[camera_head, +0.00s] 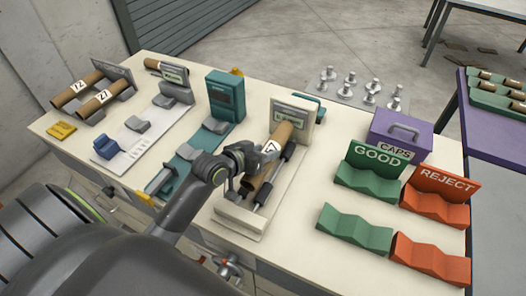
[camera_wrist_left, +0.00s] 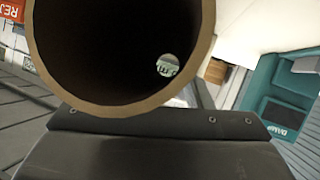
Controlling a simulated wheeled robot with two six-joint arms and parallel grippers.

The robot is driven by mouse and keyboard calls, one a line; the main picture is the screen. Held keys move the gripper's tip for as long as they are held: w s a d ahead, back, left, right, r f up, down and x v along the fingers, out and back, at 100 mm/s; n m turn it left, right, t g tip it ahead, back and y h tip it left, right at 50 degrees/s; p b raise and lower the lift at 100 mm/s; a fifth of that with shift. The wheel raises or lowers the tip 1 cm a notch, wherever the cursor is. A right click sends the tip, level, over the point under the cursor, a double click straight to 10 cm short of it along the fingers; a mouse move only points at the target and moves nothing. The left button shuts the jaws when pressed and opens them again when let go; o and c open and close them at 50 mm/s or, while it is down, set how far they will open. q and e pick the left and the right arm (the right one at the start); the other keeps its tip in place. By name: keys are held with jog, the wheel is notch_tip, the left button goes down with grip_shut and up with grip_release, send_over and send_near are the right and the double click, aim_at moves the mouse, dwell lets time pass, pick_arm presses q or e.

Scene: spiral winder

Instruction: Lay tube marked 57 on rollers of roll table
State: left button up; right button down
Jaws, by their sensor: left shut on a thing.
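A brown cardboard tube (camera_head: 283,132) with a white label is in my left gripper (camera_head: 262,158). Only a 7 shows clearly on the label; the rest is hidden by the gripper. The tube lies lengthwise over the roll table (camera_head: 238,220), a cream frame with an upright sign plate at its far end. A dark roller (camera_head: 288,152) shows along the tube's right side. I cannot tell whether the tube touches the rollers. In the left wrist view the tube's open end (camera_wrist_left: 130,108) fills the upper left, above a dark gripper part. My right gripper is not in view.
Tubes marked 72 (camera_head: 70,92) and 27 (camera_head: 92,104) lie in a rack at left. A teal device (camera_head: 226,95) stands behind left. Green GOOD (camera_head: 374,165) and orange REJECT (camera_head: 440,190) cradles and a purple CAPS box (camera_head: 400,132) stand at right.

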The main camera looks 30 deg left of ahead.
pick_arm(q)
notch_tip(320, 180, down, 2)
jog(key=shift+f+b, duration=0.15)
jog(key=shift+b, duration=0.3)
jog(key=shift+f, duration=0.45)
jog(key=o, duration=1.1)
